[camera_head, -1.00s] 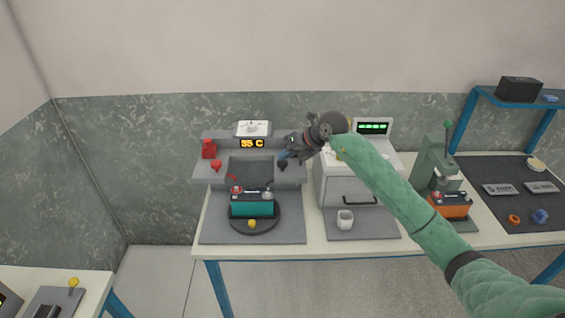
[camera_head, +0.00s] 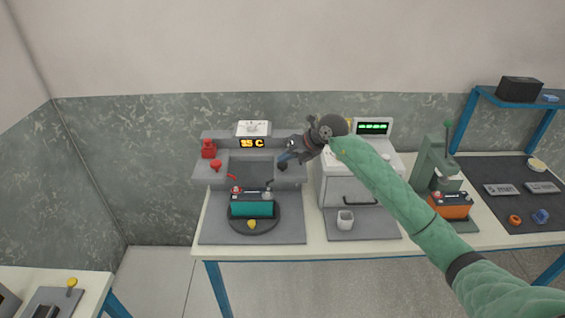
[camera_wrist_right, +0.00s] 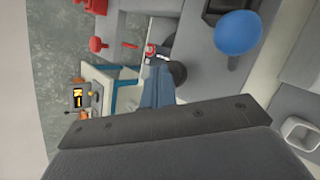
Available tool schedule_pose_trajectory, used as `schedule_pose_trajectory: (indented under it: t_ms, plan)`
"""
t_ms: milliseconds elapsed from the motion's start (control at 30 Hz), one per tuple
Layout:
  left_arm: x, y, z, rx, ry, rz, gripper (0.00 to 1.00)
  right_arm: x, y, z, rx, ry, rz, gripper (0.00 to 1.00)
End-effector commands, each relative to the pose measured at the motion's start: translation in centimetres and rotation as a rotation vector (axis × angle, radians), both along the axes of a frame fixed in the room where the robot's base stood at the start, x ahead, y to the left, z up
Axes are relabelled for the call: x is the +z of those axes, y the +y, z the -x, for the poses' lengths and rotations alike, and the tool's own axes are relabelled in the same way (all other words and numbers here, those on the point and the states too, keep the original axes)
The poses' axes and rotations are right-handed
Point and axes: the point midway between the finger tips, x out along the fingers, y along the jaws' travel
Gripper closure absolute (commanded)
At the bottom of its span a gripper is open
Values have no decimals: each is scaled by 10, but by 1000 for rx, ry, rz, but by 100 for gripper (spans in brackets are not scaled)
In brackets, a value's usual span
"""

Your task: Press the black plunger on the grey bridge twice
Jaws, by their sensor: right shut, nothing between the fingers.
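The grey bridge (camera_head: 208,171) stands at the back of the left station, over a teal battery (camera_head: 252,209) on a dark round turntable. A small black plunger (camera_head: 282,167) shows at the bridge's right part, right under my right fingertips. My right gripper (camera_head: 286,157) is shut and empty, its tips pointing down and left just over the plunger; I cannot tell whether they touch it. In the right wrist view the blue-grey fingers (camera_wrist_right: 155,90) are together near a dark round part. My left gripper is not in view.
A red bottle-like part (camera_head: 208,150) and a red knob (camera_head: 216,165) sit on the bridge's left part. A white machine (camera_head: 345,185) stands right of the bridge, with a white cup (camera_head: 345,218) in front. A green press (camera_head: 437,165) is farther right.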

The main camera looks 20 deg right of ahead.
Motion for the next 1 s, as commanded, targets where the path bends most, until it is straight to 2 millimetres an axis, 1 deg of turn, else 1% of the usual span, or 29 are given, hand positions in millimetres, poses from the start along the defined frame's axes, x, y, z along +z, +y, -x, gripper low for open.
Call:
schedule_pose_trajectory:
  t_ms: [1000]
  plan:
    - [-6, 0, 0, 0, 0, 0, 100, -10, 0, 0, 0, 3, 1, 100]
